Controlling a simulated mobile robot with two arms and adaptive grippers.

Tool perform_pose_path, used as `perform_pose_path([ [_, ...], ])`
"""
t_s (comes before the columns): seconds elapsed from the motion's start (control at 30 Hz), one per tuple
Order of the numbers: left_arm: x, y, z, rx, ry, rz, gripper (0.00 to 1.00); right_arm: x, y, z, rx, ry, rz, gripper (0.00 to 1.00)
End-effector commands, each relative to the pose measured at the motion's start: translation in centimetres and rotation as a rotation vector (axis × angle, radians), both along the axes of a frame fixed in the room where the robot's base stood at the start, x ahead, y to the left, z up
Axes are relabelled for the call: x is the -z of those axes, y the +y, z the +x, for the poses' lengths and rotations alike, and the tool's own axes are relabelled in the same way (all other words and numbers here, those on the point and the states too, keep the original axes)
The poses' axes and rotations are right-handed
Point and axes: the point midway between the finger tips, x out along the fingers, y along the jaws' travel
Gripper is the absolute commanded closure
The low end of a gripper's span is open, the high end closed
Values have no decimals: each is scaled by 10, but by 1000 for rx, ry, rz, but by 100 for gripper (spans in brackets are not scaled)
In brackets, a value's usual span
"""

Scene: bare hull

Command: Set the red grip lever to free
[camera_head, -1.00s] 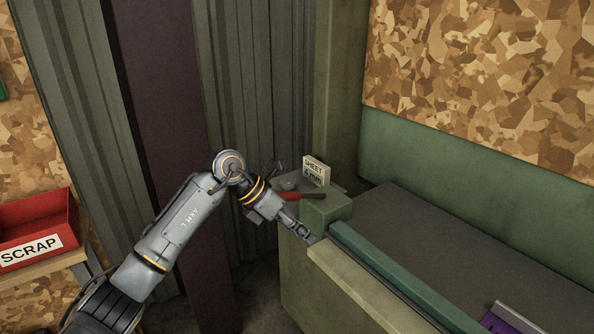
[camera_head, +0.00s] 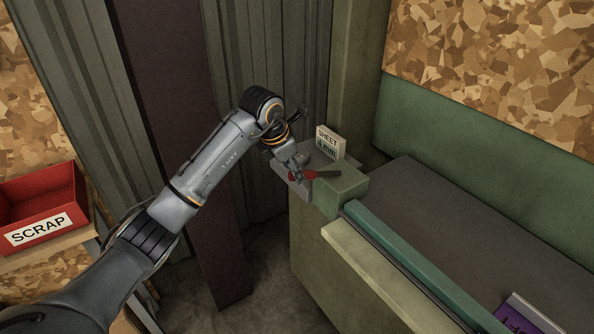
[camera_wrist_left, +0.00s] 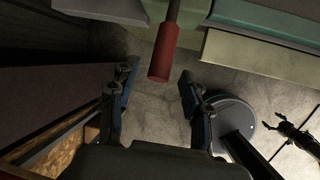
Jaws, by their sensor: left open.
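The red grip (camera_head: 303,175) is on the end of a dark lever bar at the green block on the near-left end of the machine bed. The bar points left from the block. My left gripper (camera_head: 297,174) is open at the grip and partly covers it in the head view. In the left wrist view the red grip (camera_wrist_left: 163,55) hangs between the two spread fingers of my left gripper (camera_wrist_left: 159,72), with a gap on each side. I cannot tell the depth between them. My right gripper (camera_wrist_left: 280,126) appears small and dark at the right edge; its jaws are unclear.
A white sign reading SHEET 4 mm (camera_head: 330,143) stands close behind the lever. The green block (camera_head: 342,190) is right of it. A red SCRAP bin (camera_head: 45,205) stands at the left. A purple item (camera_head: 522,315) lies at lower right. A corrugated wall is behind my arm.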

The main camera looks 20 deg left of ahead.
Motion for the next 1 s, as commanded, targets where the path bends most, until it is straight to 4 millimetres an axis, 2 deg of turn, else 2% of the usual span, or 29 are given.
perform_pose_path([
  [0.1,18,-3,7,-1,4,-2,52,-9,1,6,1,-10,1,22],
  [0.3,35,-6,15,0,1,-2,52,-13,1,8,1,-14,2,22],
  [0.63,39,-6,17,1,-1,0,52,-13,5,8,3,-13,7,22],
  [0.67,39,-6,17,1,-1,0,56,-13,6,8,3,-13,7,22],
  [0.87,39,-6,17,0,-1,-1,96,-13,8,7,4,-11,10,22],
  [0.9,39,-6,17,0,-1,-1,100,-13,8,7,4,-11,10,22],
  [1.0,39,-6,17,0,-1,-1,100,-12,7,7,3,-10,10,22],
])
